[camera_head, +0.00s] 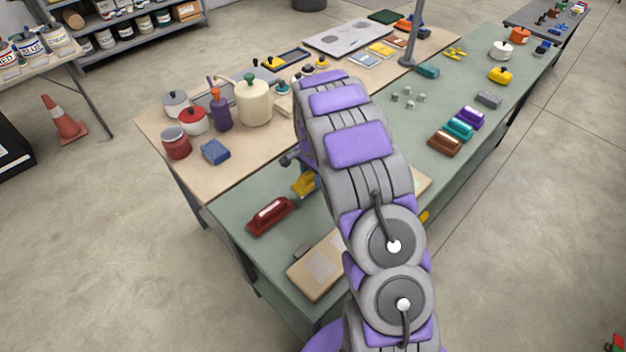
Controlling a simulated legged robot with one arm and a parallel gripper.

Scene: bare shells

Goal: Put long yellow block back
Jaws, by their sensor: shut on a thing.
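My arm rises through the middle of the view and bends down beyond its purple-grey links. Part of my gripper (290,159) shows at the arm's left edge; its fingertips are hidden behind the arm. A yellow block (305,184) shows partly just below it, close to the green table top; my gripper appears shut on this block. Its right end is hidden, so I cannot tell its full length or whether it touches the table. Another small yellow patch (424,217) shows at the arm's right edge, mostly covered.
A dark red block (270,215) lies left of the yellow block on the green table (232,208). A tan box (317,267) lies nearer. Brown (444,143), teal (458,128) and purple (470,116) blocks stand right. Pots and a cream canister (253,103) crowd the wooden table.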

